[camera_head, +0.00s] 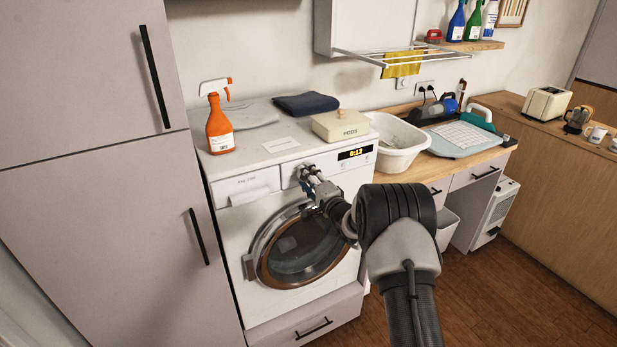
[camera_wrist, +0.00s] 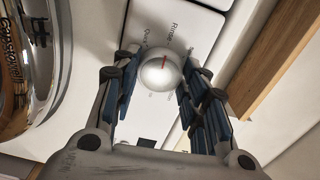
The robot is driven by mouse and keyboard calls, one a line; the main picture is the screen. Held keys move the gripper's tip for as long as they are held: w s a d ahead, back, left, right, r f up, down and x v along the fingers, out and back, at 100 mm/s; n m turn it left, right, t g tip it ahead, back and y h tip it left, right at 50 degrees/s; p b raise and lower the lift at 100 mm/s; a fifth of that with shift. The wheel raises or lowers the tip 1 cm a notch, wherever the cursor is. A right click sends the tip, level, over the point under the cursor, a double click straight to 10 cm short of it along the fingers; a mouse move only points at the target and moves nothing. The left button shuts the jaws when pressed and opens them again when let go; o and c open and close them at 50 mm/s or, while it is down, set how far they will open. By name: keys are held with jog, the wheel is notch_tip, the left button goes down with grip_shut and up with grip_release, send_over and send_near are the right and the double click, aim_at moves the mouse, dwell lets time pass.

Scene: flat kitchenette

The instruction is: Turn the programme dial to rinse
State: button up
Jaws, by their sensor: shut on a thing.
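My gripper (camera_wrist: 160,80) is shut on the dial, with one dark finger on either side. In the head view my gripper (camera_head: 310,178) reaches the machine's front panel and mostly hides the dial.
The display (camera_head: 355,153) reads 0:12. An orange spray bottle (camera_head: 219,120), a dark folded cloth (camera_head: 306,103) and a cream box (camera_head: 340,124) sit on top of the machine. A white basin (camera_head: 396,142) stands to the right. The floor at right is clear.

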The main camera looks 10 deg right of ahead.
jog(key=shift+r+m, duration=0.1)
jog(key=shift+m, duration=0.3)
jog(key=o, duration=1.1)
jog(key=v, duration=1.2)
